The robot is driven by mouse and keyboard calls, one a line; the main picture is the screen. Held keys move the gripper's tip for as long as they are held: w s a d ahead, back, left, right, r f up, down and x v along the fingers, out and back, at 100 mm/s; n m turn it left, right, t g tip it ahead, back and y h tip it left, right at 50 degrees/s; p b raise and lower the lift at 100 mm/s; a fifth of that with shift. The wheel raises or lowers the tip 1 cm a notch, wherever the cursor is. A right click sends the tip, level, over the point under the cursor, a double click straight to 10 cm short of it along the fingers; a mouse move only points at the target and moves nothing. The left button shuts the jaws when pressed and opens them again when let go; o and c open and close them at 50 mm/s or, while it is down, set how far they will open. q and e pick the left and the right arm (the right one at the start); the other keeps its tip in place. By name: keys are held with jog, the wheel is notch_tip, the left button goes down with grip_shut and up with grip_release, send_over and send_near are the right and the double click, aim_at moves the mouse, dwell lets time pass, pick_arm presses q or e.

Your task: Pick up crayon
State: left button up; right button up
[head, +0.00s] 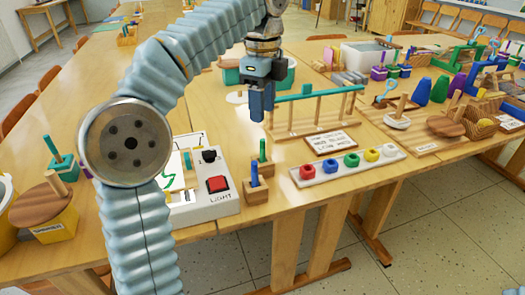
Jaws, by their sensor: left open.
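Crayon-like sticks stand upright in small wooden blocks. A blue stick (254,173) and a green stick (262,150) stand near the middle of the table's front part. My left gripper (262,108) points down above and behind them, close to the left end of a wooden rack (310,125) with a teal bar. It is open, and I see nothing held in it. It is apart from the blue and green sticks. My left arm hides part of the table on the left. My right gripper is out of view.
A white box with a red button (218,184) stands left of the blocks. A white strip with several coloured knobs (347,167) lies to the right. A wooden sign (330,142) is behind it. The table's right side is crowded.

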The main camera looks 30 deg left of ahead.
aim_at(263, 140)
pick_arm(q)
notch_tip(263, 140, down, 6)
jog(key=shift+r+b, duration=0.25)
jog(key=shift+b, duration=0.55)
jog(key=f, duration=0.3)
jog(key=f+b, duration=0.1)
jog(key=f, duration=0.2)
jog(key=shift+s+d, duration=0.1)
jog(key=shift+s, duration=0.1)
jog(key=shift+r, duration=0.1)
grip_shut()
